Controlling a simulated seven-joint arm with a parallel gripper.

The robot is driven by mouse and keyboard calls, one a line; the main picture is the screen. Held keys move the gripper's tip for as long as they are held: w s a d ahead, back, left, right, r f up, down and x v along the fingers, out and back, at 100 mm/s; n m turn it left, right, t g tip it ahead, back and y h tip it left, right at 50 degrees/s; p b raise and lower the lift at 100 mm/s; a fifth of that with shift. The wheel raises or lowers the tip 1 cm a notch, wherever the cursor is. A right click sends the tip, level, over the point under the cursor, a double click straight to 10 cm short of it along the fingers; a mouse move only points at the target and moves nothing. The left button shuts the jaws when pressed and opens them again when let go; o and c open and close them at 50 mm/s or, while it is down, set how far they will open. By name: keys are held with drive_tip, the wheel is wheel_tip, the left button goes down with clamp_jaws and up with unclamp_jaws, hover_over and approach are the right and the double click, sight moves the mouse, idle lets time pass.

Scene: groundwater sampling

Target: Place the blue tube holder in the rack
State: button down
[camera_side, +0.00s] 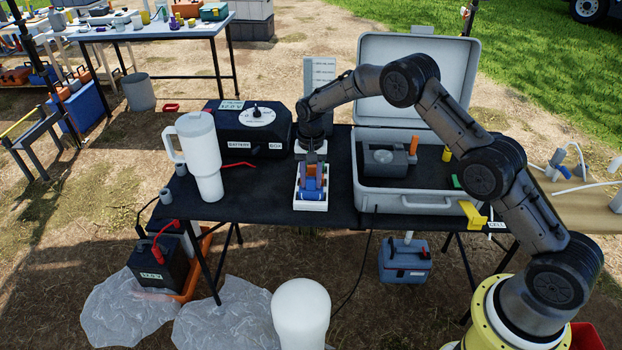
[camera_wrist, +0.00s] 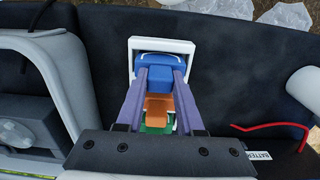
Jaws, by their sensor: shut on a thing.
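The blue tube holder (camera_side: 312,188) is at the white rack (camera_side: 311,206) on the front middle of the black table. In the wrist view the blue holder (camera_wrist: 154,76) lies inside the white rack frame (camera_wrist: 162,44). My gripper (camera_side: 312,172) points down over the rack, its fingers on both sides of the blue holder. In the wrist view my gripper (camera_wrist: 161,76) is shut on it. An orange piece (camera_wrist: 158,106) and a green piece (camera_wrist: 155,126) show between the fingers, nearer the palm. I cannot tell whether the holder is fully seated.
An open grey case (camera_side: 405,203) stands close to the right of the rack. A white tumbler (camera_side: 204,160) and a battery box (camera_side: 250,128) stand to the left. A red hooked piece (camera_side: 238,165) lies between tumbler and rack. Bare table lies left of the rack.

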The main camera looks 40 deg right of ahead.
drive_tip(key=shift+f, duration=0.1)
drive_tip(key=c, duration=0.5)
unclamp_jaws()
drive_tip(key=shift+c, duration=0.2)
drive_tip(key=s+r+n+t, duration=0.1)
drive_tip(key=s+r, duration=0.3)
drive_tip(key=r, duration=0.8)
drive_tip(key=s+r+n, duration=0.1)
drive_tip(key=s+r, duration=0.3)
drive_tip(key=r, duration=0.8)
drive_tip(key=s+a+r+n+t, duration=0.15)
drive_tip(key=s+r, duration=0.25)
drive_tip(key=s, duration=0.7)
drive_tip(key=s+d+r+n+t, duration=0.1)
drive_tip(key=s+r+n+t, duration=0.2)
drive_tip(key=s, duration=0.9)
drive_tip(key=s+f+n, duration=0.2)
drive_tip(key=s+f, duration=0.1)
drive_tip(key=s, duration=0.7)
drive_tip(key=shift+a, duration=0.3)
